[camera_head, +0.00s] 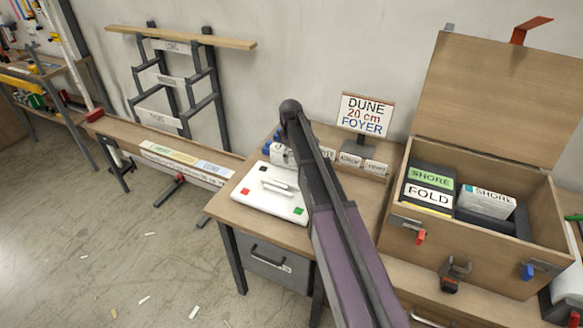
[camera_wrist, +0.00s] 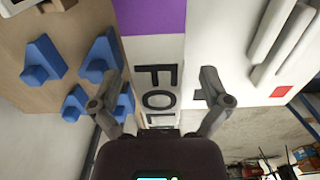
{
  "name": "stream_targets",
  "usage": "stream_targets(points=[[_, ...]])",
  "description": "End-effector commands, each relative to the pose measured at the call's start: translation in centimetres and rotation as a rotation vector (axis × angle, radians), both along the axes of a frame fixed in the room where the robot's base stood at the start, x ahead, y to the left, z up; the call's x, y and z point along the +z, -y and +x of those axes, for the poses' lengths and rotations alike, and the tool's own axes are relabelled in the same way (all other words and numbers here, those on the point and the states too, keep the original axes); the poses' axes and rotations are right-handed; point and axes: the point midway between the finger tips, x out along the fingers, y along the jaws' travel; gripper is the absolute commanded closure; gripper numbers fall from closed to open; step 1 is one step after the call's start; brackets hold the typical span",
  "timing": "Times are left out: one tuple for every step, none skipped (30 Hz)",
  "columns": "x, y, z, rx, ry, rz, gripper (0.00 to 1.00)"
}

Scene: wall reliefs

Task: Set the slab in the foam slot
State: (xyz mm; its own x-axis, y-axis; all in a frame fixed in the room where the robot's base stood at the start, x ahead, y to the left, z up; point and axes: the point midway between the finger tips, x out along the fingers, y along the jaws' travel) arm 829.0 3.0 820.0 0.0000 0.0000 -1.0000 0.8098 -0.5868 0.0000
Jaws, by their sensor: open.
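In the wrist view, a pale slab (camera_wrist: 152,50) with a purple band and black letters starting "FO" lies between the fingers of my gripper (camera_wrist: 160,77). The fingers are open, one on each side, and I cannot tell whether either touches it. In the head view my arm covers most of the gripper and the slab. An open wooden box (camera_head: 470,262) at the right holds dark foam (camera_head: 432,172). Inside are a piece labelled SHORE and FOLD (camera_head: 428,193) and a grey-white block labelled SHORE (camera_head: 486,201). I cannot make out an empty slot clearly.
A white panel (camera_head: 255,199) with a handle and coloured corner squares lies left of my arm. A sign (camera_head: 364,114) reads "DUNE 20 cm FOYER". The box lid (camera_head: 500,95) stands raised.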

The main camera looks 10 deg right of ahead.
Motion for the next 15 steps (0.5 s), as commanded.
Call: stream_targets(points=[[-0.69, 0.00, 0.00, 0.000, 0.000, 0.000, 0.03], [-0.84, 0.00, 0.00, 0.000, 0.000, 0.000, 0.03], [-1.01, 0.00, 0.00, 0.000, 0.000, 0.000, 0.03], [-1.11, 0.00, 0.00, 0.000, 0.000, 0.000, 0.03], [-1.19, 0.00, 0.00, 0.000, 0.000, 0.000, 0.03], [-1.26, 0.00, 0.00, 0.000, 0.000, 0.000, 0.03], [-1.30, 0.00, 0.00, 0.000, 0.000, 0.000, 0.03], [-1.32, 0.01, -0.01, 0.000, 0.000, 0.000, 0.03], [-1.32, 0.00, 0.00, 0.000, 0.000, 0.000, 0.03], [-1.31, 0.01, -0.01, 0.000, 0.000, 0.000, 0.03], [-1.30, 0.01, -0.01, 0.000, 0.000, 0.000, 0.03], [-1.28, 0.01, -0.01, 0.000, 0.000, 0.000, 0.03], [-1.27, 0.01, -0.01, 0.000, 0.000, 0.000, 0.03], [-1.26, 0.01, -0.01, 0.000, 0.000, 0.000, 0.03], [-1.26, 0.01, 0.00, 0.000, 0.000, 0.000, 0.03]])
